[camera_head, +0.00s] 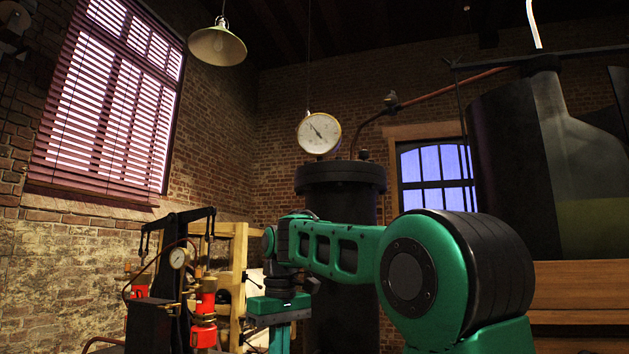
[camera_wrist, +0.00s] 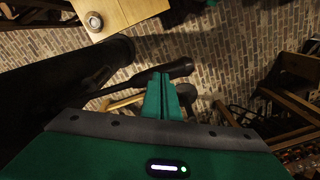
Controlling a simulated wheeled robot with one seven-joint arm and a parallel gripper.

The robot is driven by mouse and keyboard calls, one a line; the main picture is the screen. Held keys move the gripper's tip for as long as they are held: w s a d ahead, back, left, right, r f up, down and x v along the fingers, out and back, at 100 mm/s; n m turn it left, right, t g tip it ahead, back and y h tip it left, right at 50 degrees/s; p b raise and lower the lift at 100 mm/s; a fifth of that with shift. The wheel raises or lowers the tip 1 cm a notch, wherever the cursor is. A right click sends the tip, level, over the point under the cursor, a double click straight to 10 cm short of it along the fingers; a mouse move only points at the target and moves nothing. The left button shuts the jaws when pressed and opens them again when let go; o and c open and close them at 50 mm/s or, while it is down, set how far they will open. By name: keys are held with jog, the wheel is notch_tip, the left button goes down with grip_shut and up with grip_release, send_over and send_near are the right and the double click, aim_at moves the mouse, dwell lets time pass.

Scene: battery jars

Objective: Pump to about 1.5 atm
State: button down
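My gripper (camera_wrist: 160,80) points down, its two green fingers side by side with no clear gap. In the wrist view a dark bar with a thick rounded end, like a handle (camera_wrist: 180,68), passes at the fingertips; I cannot tell whether they touch it. In the head view the green palm hangs beside the pump stand and the fingertips are cut off below. A small white gauge (camera_head: 178,258) is on the dark stand (camera_head: 156,312) with red cylinders (camera_head: 204,325). A large round gauge (camera_head: 319,133) sits atop a dark cylinder (camera_head: 341,190), its needle pointing up-left. Neither scale is readable.
A wooden frame (camera_head: 238,262) stands behind the pump stand, close to my gripper. A big dark vessel (camera_head: 520,150) fills the right side. A lamp (camera_head: 217,46) hangs above. The wrist view shows brick paving (camera_wrist: 230,45) and a wooden board (camera_wrist: 125,12).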

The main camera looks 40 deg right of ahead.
notch_tip(320, 180, down, 11)
notch_tip(320, 180, up, 14)
jog(key=shift+f, duration=0.1)
dwell(0.6)
jog(key=shift+f, duration=0.1)
dwell(2.2)
jog(key=shift+r, duration=0.2)
notch_tip(320, 180, up, 4)
jog(key=shift+f, duration=0.1)
dwell(0.3)
dwell(0.4)
